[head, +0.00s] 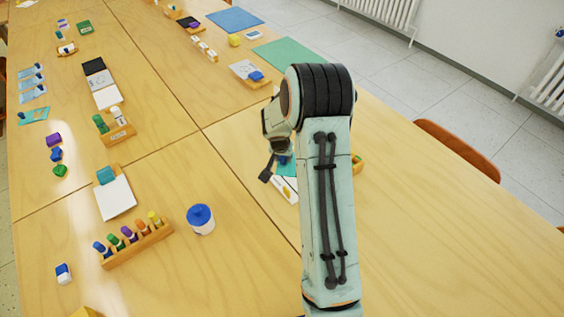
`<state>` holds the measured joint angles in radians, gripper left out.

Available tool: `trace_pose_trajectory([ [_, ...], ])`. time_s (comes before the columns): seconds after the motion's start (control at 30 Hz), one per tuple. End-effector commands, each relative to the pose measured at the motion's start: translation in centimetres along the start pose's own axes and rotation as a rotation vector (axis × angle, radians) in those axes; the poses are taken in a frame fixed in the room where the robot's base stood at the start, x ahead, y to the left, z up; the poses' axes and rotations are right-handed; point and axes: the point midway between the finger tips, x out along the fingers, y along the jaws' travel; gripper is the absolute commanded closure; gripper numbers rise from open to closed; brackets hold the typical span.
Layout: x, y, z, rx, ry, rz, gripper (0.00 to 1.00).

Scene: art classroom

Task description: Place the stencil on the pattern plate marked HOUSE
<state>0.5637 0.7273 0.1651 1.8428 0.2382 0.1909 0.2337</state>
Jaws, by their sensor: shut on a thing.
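My gripper (276,170) is low over the table right of centre, largely hidden behind my own arm. One dark finger shows on its left side. It is shut on what appears to be the stencil, a small teal and blue piece (286,168) of which only a part shows. Just below it in the picture is a white plate (287,191) with a small yellow-green mark, partly covered by my arm. I cannot read the word HOUSE on any plate. Whether the held piece touches the white plate cannot be told.
A blue-lidded white jar (201,220) stands left of my gripper. A wooden rack (136,245) holds several coloured pieces. A white card (115,197) lies further left, and another plate with a blue piece (248,73) lies behind.

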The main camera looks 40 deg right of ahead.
Motion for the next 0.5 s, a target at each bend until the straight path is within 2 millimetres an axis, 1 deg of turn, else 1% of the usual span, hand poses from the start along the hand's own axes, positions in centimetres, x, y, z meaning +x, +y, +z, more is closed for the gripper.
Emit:
trace_pose_trajectory([
  [0.03, 0.9, 0.1, 0.6, 0.0, -0.006, 0.001, 1.0],
  [0.1, 1.7, 0.0, 0.9, 0.0, -0.005, 0.001, 1.0],
  [0.17, 2.2, 0.0, 1.1, -0.001, -0.005, 0.001, 1.0],
  [0.5, 2.4, 0.0, 1.2, -0.001, -0.002, 0.0, 1.0],
])
